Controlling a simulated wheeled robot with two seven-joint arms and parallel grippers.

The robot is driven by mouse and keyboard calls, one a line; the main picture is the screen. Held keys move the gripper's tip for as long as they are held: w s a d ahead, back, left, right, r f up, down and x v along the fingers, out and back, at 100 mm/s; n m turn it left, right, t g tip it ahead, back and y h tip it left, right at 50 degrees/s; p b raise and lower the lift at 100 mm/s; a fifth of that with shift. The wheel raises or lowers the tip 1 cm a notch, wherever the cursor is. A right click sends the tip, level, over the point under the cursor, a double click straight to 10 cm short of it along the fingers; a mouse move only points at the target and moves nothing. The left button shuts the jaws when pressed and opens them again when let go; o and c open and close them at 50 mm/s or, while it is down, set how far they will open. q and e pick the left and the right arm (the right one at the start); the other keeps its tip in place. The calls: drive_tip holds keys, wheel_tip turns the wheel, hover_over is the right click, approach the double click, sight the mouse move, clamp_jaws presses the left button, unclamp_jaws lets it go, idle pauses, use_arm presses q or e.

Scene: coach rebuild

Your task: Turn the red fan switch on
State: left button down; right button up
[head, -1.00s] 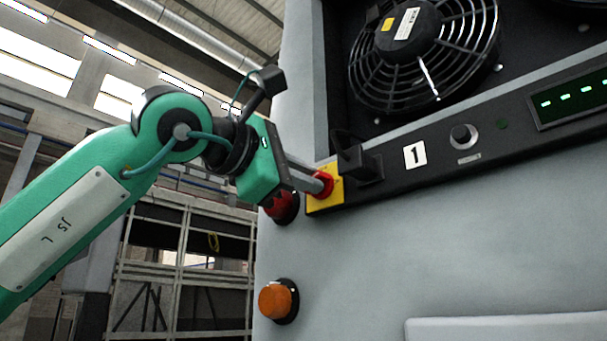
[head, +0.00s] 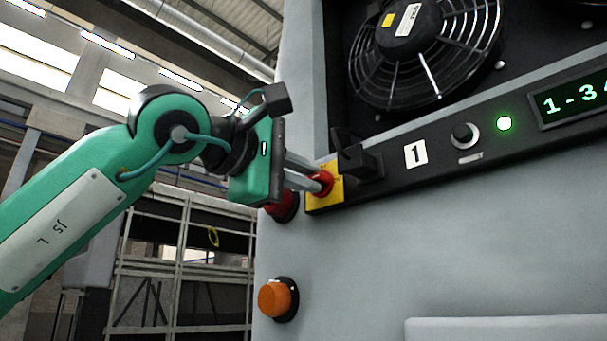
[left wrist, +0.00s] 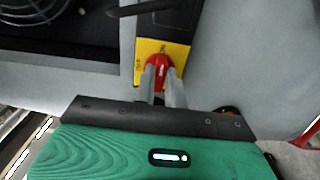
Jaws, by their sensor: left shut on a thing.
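The red fan switch (head: 326,181) sits on a yellow plate (head: 335,199) at the left end of the black control panel. It also shows in the left wrist view (left wrist: 159,62), on its yellow plate (left wrist: 178,53). My left gripper (head: 318,182) is shut on the red switch, one finger on each side; the fingers partly cover it. In the left wrist view the gripper's fingertips (left wrist: 160,72) hold the switch knob. A green lamp (head: 504,124) on the panel is lit, and the display (head: 575,100) reads "1-3" and a cut-off character. My right gripper is not in view.
A black block (head: 356,160) juts out just right of the switch. A small knob (head: 464,136) is further right. A red lamp (head: 286,207) and an orange lamp (head: 275,299) stick out below on the grey wall. A caged fan (head: 420,60) is above.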

use_arm(q)
drive_tip(key=c, duration=1.5)
unclamp_jaws()
drive_tip(key=shift+o, duration=0.2)
drive_tip(key=b+v, duration=0.6)
drive_tip(key=v, duration=0.8)
drive_tip(key=shift+w+d, duration=0.1)
